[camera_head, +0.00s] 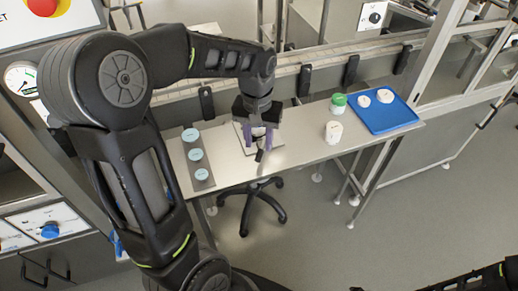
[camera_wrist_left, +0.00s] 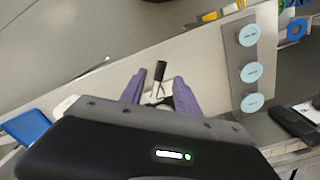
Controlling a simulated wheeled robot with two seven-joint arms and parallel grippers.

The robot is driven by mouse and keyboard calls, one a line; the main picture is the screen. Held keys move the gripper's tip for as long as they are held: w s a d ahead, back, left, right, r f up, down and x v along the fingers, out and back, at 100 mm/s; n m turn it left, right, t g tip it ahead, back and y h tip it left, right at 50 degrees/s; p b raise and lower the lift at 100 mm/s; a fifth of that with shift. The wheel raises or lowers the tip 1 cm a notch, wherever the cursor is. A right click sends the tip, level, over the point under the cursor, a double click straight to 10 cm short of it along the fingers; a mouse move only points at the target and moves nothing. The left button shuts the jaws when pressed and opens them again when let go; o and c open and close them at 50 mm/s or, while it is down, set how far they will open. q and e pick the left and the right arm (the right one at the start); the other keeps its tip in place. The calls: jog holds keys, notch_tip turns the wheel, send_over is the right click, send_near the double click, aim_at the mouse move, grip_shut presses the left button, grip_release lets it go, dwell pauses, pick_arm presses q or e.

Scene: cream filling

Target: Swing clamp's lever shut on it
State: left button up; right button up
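My left gripper (camera_head: 260,140) hangs over the middle of the steel table, its purple fingers pointing down. In the left wrist view the gripper (camera_wrist_left: 160,92) shows its two fingers spread apart, with open space between them. The clamp's lever (camera_wrist_left: 160,70), a black grip on a thin metal fork, stands out between and just beyond the fingertips. No contact shows. In the head view a small part of the lever (camera_head: 259,155) shows below the fingers. The clamp's base and whatever it holds are hidden by the gripper. My right gripper is out of view.
A grey strip with three pale blue discs (camera_head: 195,154) lies to the left on the table (camera_head: 300,150). To the right stand a white container (camera_head: 333,131), a green-lidded jar (camera_head: 338,103) and a blue tray (camera_head: 385,125) with white pieces. A rail runs behind.

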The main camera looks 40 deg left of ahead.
aim_at(259, 154)
pick_arm(q)
jog(key=shift+f, duration=2.2)
jog(key=shift+c, duration=0.5)
grip_shut()
